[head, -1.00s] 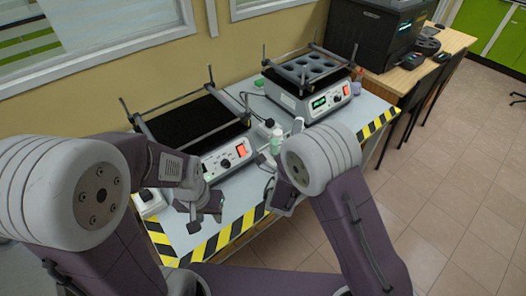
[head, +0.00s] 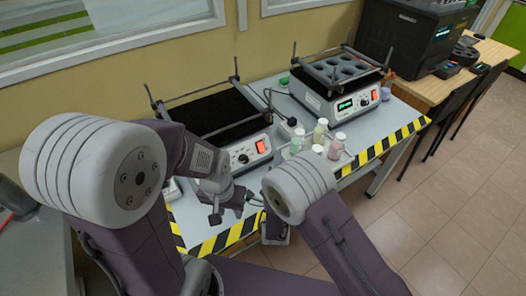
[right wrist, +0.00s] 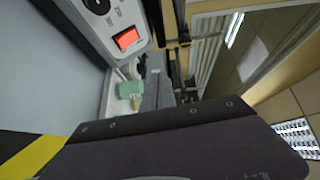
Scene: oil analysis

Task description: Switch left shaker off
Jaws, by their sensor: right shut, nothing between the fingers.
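The left shaker (head: 236,158) stands on the left of the bench, with a black platform and a light front panel. A red switch (head: 261,146) is at the right end of that panel, beside a knob; the switch also shows in the right wrist view (right wrist: 127,38). My left gripper (head: 228,208) is open and empty in front of the panel. My right gripper (head: 252,199) is shut and empty, in front of the shaker and below the switch, apart from it. My right arm partly hides it.
The right shaker (head: 340,100) has a lit green display. Several capped bottles (head: 320,130) stand in front of it, right of the left shaker. A black machine (head: 412,40) is on the wooden table behind. Yellow-black tape (head: 385,143) marks the bench's front edge.

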